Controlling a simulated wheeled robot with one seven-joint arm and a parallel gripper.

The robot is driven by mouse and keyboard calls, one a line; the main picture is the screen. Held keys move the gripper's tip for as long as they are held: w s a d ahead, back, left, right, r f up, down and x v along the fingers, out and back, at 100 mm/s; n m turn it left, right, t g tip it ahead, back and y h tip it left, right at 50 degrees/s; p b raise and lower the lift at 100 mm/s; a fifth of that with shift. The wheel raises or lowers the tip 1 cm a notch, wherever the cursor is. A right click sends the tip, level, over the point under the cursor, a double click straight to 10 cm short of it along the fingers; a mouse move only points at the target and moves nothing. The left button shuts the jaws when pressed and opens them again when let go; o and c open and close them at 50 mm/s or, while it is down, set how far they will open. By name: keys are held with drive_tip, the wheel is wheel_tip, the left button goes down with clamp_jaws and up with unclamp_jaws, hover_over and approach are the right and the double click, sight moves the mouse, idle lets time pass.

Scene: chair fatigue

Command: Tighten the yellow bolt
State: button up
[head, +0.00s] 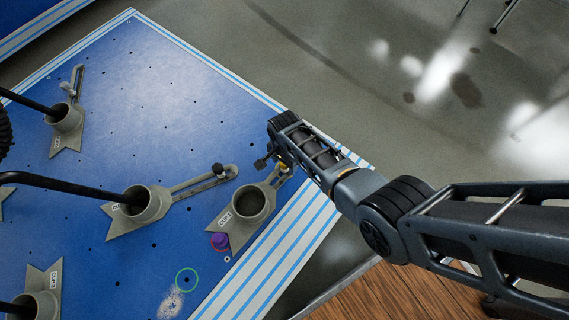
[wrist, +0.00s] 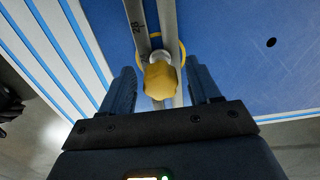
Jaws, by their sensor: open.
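The yellow bolt (wrist: 160,80) stands in the slot of a grey bracket (wrist: 138,12), with a yellow ring around its place on the blue board. In the head view only a small yellow patch of the bolt (head: 283,167) shows, beside my gripper (head: 271,160). In the wrist view my gripper (wrist: 162,88) is open, with one dark finger on each side of the bolt head. Gaps show between the fingers and the bolt, so they do not appear to touch it. The bracket's cup (head: 249,204) is empty.
Other grey brackets with cups stand left, one in the middle (head: 148,203) holding a black chair leg (head: 60,184). The blue board (head: 180,90) is clear toward the back.

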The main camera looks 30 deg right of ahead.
drive_tip(key=shift+n, duration=1.3)
drive_tip(key=shift+n, duration=2)
drive_tip(key=shift+n, duration=0.5)
drive_tip(key=n, duration=0.3)
drive_tip(key=n, duration=0.4)
drive_tip(key=shift+p, duration=0.3)
